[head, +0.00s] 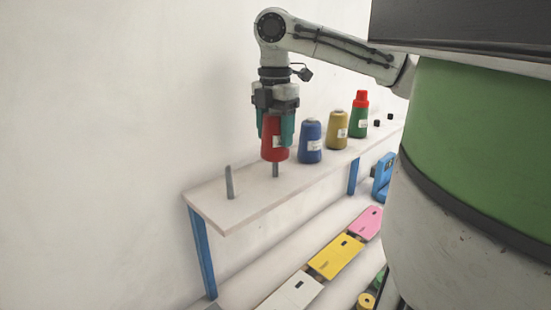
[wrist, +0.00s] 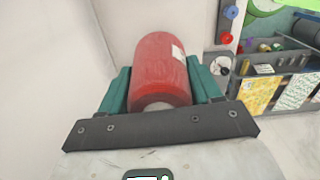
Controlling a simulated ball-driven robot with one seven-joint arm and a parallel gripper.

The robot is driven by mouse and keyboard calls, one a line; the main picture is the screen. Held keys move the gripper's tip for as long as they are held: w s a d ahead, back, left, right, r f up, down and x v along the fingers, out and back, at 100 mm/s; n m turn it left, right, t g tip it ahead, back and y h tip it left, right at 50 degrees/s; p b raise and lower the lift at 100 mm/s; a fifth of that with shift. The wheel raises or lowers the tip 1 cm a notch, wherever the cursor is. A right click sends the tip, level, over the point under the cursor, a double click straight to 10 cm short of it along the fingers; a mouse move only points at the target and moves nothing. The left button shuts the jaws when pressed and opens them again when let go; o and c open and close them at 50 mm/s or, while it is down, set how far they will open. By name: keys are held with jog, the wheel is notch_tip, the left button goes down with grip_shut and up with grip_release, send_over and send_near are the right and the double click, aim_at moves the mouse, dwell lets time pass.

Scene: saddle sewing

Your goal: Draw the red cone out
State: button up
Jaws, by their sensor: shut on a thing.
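The red cone (head: 274,140) is a red thread cone with a white label, upright between the teal fingers of my gripper (head: 275,130). My gripper is shut on it from above. The cone's bottom is above the shelf, and a grey peg (head: 275,170) shows directly under it. I cannot tell whether the peg's tip is still inside the cone. In the wrist view the red cone (wrist: 160,70) lies between both teal fingers of my gripper (wrist: 160,88).
A bare grey peg (head: 229,183) stands on the white shelf (head: 250,196) to the left. To the right stand a blue cone (head: 310,142), a yellow cone (head: 337,130) and a green cone with a red top (head: 359,118). The blue cone is close beside my gripper. A wall is behind.

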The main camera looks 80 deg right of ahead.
aim_at(275, 113)
jog(key=shift+r+p, duration=1.75)
jog(key=shift+r, duration=0.15)
jog(key=shift+r, duration=2)
